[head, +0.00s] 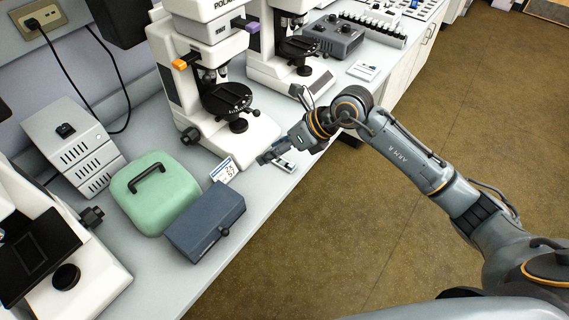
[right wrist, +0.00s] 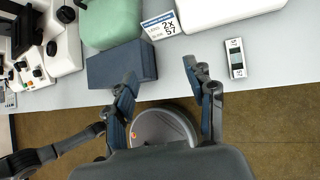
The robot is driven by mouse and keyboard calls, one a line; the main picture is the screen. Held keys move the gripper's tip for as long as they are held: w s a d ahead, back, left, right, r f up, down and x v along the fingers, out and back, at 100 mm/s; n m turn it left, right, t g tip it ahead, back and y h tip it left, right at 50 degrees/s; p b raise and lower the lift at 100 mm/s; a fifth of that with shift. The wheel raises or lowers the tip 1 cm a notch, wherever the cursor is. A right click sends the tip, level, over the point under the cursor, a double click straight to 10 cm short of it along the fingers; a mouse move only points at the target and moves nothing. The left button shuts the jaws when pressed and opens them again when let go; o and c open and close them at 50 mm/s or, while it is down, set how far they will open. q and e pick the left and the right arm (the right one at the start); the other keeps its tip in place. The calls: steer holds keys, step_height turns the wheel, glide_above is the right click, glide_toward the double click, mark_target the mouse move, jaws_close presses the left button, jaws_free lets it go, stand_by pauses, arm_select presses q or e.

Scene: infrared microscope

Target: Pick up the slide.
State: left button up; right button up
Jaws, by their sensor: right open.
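The slide (head: 284,164) is a small, flat, pale piece with a dark middle. It lies near the front edge of the bench, and it also shows in the right wrist view (right wrist: 236,57) to the right of my fingers. My right gripper (head: 264,157) is open and empty. In the head view its fingertips are just left of the slide and hide part of it. In the right wrist view the open fingers (right wrist: 163,72) point toward the bench edge, with the slide outside them. A dark arm part at lower left there looks like my left arm; its jaws are unclear.
A white label card (head: 223,170) stands left of the slide, beside a blue-grey box (head: 205,222) and a green case (head: 152,190). A white microscope (head: 228,115) stands behind. Another small pale plate (head: 363,71) lies farther back. The floor in front is open.

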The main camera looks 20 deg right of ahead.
steer(key=w+d+f+h, duration=0.2)
steer(key=d+h, duration=0.3)
steer(key=d, duration=0.5)
steer(key=p, duration=0.1)
glide_above(292, 165)
steer(key=s+d, duration=0.1)
steer(key=s, duration=0.1)
steer(key=shift+g, duration=0.3)
steer(key=f, duration=0.7)
steer(key=shift+w+d+f, duration=0.15)
steer(key=shift+d+f, duration=0.05)
steer(key=shift+f, duration=0.1)
steer(key=shift+p+x, duration=0.7)
steer(key=shift+x, duration=2)
steer(key=c, duration=1)
steer(key=shift+r, duration=0.15)
